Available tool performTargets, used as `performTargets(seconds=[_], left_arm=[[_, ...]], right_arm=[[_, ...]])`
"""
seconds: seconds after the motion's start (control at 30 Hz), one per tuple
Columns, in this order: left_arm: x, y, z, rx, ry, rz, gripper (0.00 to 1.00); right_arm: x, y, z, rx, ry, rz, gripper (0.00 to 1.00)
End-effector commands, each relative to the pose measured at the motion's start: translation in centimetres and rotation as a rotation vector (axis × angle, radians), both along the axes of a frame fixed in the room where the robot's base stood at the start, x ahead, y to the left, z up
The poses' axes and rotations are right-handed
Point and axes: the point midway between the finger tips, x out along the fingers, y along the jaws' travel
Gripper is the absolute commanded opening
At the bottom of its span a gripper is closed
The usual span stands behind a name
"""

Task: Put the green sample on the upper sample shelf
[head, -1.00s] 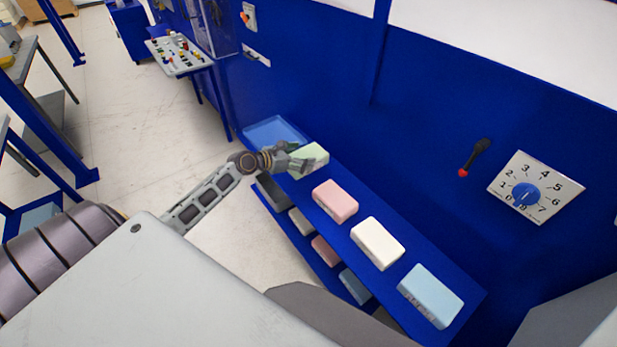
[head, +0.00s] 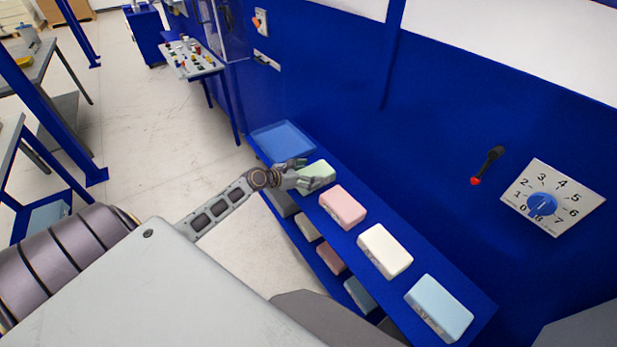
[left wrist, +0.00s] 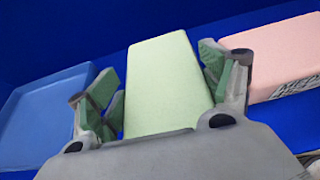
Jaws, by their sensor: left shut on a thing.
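The green sample (head: 318,173) is a pale green block at the upper shelf (head: 391,291), between the blue tray and the pink sample. My left gripper (head: 303,174) is shut on it, reaching in from the left. In the left wrist view the green sample (left wrist: 166,85) lies between the two fingers of my left gripper (left wrist: 165,92). I cannot tell whether its underside touches the shelf. My right gripper is not in view.
A pink sample (head: 343,207), a white sample (head: 384,251) and a light blue sample (head: 439,307) lie along the upper shelf. A blue tray (head: 282,139) is at its far end. More blocks lie on the lower shelf. A blue wall with a dial (head: 553,205) stands behind.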

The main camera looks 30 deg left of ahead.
Motion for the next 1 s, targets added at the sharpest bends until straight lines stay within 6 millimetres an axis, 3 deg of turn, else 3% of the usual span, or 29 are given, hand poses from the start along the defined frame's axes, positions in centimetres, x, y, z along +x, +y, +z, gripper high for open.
performTargets(seconds=[0.13,0.57,0.6,0.73,1.0], left_arm=[[0.01,-0.02,-1.32,0.000,0.000,0.001,0.62],[0.00,-0.01,-1.57,0.000,0.000,0.001,0.62],[0.00,-0.01,-1.58,0.000,0.000,0.001,0.82],[-0.01,0.00,-1.57,0.000,0.000,0.001,0.99],[0.00,0.00,-1.55,0.000,0.000,0.001,1.00]], right_arm=[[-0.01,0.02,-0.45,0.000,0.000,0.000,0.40],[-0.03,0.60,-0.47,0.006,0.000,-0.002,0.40],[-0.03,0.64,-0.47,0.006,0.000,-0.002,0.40],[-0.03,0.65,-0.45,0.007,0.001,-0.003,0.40],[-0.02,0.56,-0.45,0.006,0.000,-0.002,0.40]])
